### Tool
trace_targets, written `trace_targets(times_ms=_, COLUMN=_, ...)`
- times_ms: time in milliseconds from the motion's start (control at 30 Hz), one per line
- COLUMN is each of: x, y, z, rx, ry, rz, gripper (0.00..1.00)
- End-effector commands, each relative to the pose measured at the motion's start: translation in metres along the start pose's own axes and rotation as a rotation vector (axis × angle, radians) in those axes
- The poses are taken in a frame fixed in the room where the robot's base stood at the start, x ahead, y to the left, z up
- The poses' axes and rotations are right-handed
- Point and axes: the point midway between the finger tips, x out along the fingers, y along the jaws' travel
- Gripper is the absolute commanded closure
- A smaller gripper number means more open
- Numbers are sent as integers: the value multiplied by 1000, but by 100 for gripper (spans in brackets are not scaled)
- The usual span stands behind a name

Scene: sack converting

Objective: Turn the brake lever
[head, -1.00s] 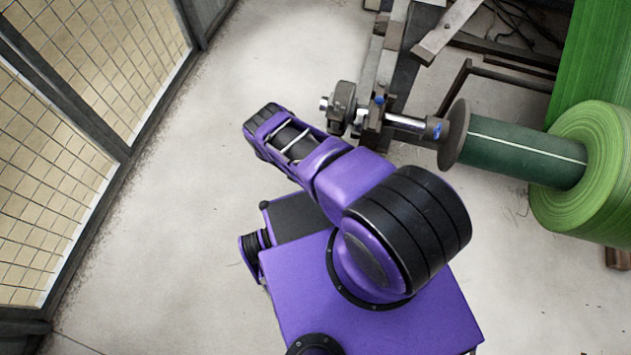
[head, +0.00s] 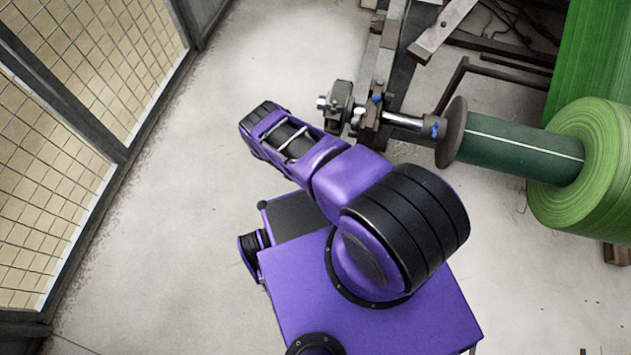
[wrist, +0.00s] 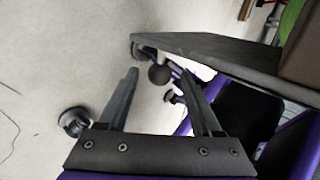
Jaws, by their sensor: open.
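My gripper (wrist: 160,73) shows in the wrist view with its two dark fingers spread apart, empty. A dark round ball, which looks like the knob of the brake lever (wrist: 159,74), shows in the gap between the fingertips. I cannot tell its depth from them, and no contact is visible. In the head view the brake unit (head: 341,101) sits at the near end of the roll shaft, just beyond my purple arm. A small blue part (head: 376,99) is on it. My gripper is hidden behind my arm in the head view.
A dark flat beam (wrist: 215,50) runs close beside the right finger in the wrist view. In the head view, a green roll (head: 590,170) on its shaft stands at the right. A mesh fence (head: 60,190) is at the left. Bare floor (head: 210,130) lies between.

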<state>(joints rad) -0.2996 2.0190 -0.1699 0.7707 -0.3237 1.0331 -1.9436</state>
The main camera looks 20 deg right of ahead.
Motion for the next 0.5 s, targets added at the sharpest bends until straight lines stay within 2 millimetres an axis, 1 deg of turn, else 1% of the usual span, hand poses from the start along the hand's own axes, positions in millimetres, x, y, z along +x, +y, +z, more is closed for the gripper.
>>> trace_targets(times_ms=167, x=-35, y=1, z=1, rx=0, ry=-2, rz=3, gripper=34)
trace_targets(times_ms=500, x=-118, y=1, z=0, rx=0, ry=-2, rz=3, gripper=34)
